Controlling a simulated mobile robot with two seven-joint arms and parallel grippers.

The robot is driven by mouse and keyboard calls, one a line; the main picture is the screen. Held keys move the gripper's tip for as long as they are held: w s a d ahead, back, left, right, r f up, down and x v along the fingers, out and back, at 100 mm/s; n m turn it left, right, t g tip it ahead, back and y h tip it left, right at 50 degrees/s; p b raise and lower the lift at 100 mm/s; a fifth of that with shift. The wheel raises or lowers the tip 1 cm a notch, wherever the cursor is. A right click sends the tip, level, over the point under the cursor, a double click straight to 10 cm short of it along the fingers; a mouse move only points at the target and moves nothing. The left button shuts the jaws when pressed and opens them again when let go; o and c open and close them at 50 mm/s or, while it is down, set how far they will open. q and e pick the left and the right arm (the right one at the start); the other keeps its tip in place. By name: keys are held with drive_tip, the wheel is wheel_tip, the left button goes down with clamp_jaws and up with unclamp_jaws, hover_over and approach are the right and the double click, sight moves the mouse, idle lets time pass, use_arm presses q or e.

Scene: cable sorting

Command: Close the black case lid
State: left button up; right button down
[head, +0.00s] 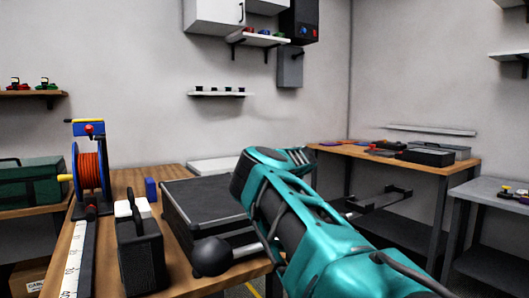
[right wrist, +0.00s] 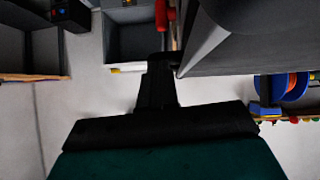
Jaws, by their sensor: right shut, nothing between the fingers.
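My left gripper is not in view.
A cable reel (head: 90,170) with red cord, a black box with a handle (head: 142,250) and a blue block (head: 151,189) stand left of the case. A black ball on a metal rod (head: 212,256) is in front. A second table (head: 440,166) is at right.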

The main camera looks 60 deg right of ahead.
drive_tip(key=w+d+r+p+v, duration=0.1)
drive_tip(key=r+p+v, duration=0.1)
drive_tip(key=v, duration=1)
drive_tip(key=shift+s+r, duration=0.15)
drive_tip(key=shift+r, duration=0.25)
